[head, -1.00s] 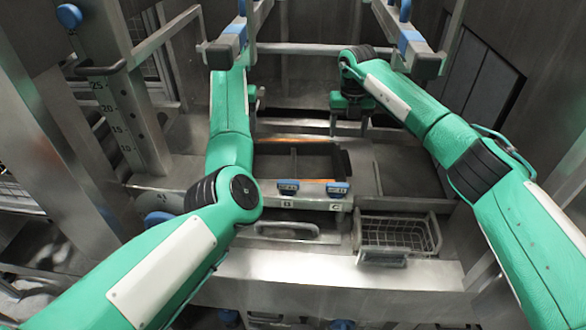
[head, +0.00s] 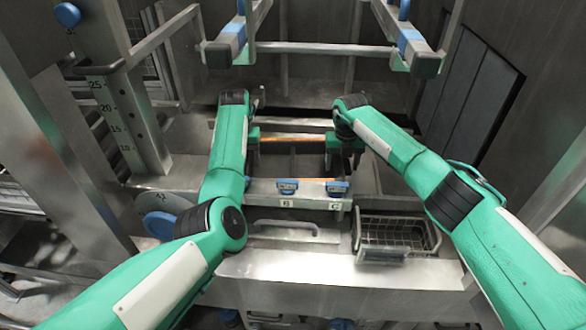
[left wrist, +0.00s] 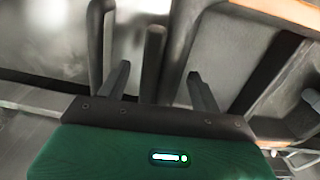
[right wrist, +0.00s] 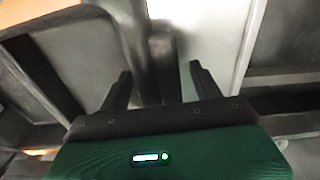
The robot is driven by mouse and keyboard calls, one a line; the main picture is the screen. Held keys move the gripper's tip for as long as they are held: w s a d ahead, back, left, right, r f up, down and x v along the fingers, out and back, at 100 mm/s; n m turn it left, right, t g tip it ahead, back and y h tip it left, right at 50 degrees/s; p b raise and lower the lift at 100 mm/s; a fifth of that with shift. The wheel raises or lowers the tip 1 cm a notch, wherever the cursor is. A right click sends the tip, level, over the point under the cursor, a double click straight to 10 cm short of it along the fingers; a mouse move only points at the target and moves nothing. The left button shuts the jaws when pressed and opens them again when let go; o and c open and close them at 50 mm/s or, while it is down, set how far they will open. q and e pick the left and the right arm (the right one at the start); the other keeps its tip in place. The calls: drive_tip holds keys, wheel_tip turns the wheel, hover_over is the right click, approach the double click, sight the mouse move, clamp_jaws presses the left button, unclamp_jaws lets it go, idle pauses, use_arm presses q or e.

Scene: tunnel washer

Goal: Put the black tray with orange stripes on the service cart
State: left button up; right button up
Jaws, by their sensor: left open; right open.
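The black tray (head: 292,164) with orange stripes sits in the station ahead, between my two grippers; an orange stripe shows along its far edge. My left gripper (head: 254,150) is at the tray's left side. In the left wrist view, its open fingers stand either side of a dark upright edge of the tray (left wrist: 152,62). My right gripper (head: 334,152) is at the right side. In the right wrist view, its open fingers straddle the tray's dark edge (right wrist: 163,62). Whether the fingers touch the tray I cannot tell. I cannot make out the service cart.
A wire basket (head: 397,235) is at the front right of the metal ledge. Blue clips (head: 288,186) sit on the bar before the tray. Rails with blue bands (head: 409,38) hang above both arms. A scaled post (head: 118,110) stands left.

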use_arm(q)
drive_tip(key=c, duration=1.2)
use_arm(e)
drive_tip(key=c, duration=1.2)
use_arm(q)
drive_tip(key=shift+r, duration=0.1)
use_arm(e)
drive_tip(key=shift+r, duration=0.1)
